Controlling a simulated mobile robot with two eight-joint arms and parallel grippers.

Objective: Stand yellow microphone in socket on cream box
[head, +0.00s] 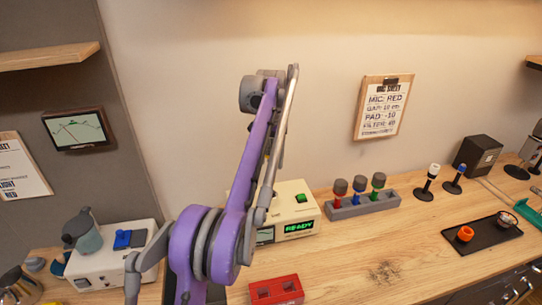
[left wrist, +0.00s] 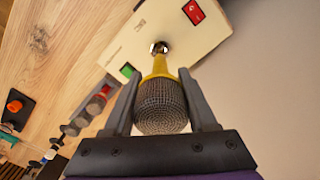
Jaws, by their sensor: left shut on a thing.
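The yellow microphone (left wrist: 160,68) with its dark mesh head is in the left wrist view. My left gripper (left wrist: 162,103) is shut around it, one finger on each side of the mesh head. Its narrow yellow end points at the round metal-rimmed socket (left wrist: 159,47) on the cream box (left wrist: 125,38). The end overlaps the socket's rim in the picture; I cannot tell whether it is inside. In the head view the cream box (head: 292,192) has a green button and a lit READY display, and my purple arm partly covers it. The microphone and left gripper are hidden there.
A grey rack (head: 362,205) with red, blue and green microphones stands right of the cream box. A red block (head: 277,290) lies in front. A black tray (head: 480,232) with an orange item is farther right.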

